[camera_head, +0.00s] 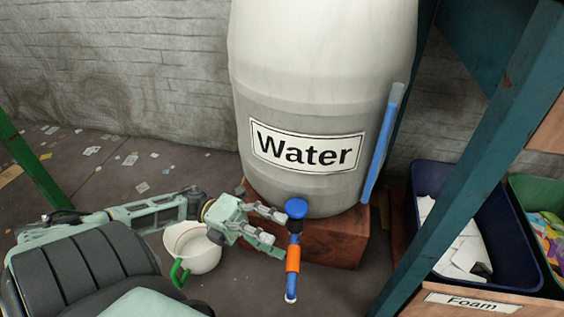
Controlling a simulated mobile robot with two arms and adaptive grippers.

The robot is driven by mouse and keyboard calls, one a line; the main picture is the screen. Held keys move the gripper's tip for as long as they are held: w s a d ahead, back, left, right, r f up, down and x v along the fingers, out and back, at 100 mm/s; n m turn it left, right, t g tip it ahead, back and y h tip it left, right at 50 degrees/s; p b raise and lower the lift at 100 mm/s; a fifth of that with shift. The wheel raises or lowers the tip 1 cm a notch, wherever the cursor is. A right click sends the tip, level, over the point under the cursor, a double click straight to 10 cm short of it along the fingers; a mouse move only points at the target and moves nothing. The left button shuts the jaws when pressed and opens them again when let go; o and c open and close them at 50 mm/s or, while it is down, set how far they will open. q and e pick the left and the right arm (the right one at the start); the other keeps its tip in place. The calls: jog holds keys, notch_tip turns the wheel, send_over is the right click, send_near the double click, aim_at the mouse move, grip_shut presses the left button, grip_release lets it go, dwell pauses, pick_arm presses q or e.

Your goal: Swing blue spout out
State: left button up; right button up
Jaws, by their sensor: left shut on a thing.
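The blue spout (291,297) hangs down in front of the white water barrel (325,70), below a round blue knob (296,208). An orange sleeve (293,259) is around the spout's middle. My left gripper (280,233) reaches in from the left. It is shut on the upper part of the blue spout, just under the knob and above the sleeve; the exact contact is partly hidden. My right gripper does not show.
A white pot (193,248) with a green handle stands left of the spout, partly behind my left gripper. The barrel stands on a brown block (340,242). A blue bin (505,230) and a teal post (470,170) are at the right.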

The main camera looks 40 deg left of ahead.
pick_arm(q)
jog(key=shift+a, duration=0.35)
jog(key=c, duration=0.4)
jog(key=shift+s+a+f+b, duration=0.1)
jog(key=shift+a+f+b, duration=0.2)
jog(key=shift+a, duration=0.4)
jog(key=shift+s+a+f+b, duration=0.1)
jog(key=shift+a+f+b, duration=0.2)
jog(key=shift+a, duration=0.4)
jog(key=shift+r, duration=0.15)
jog(key=shift+c, duration=0.3)
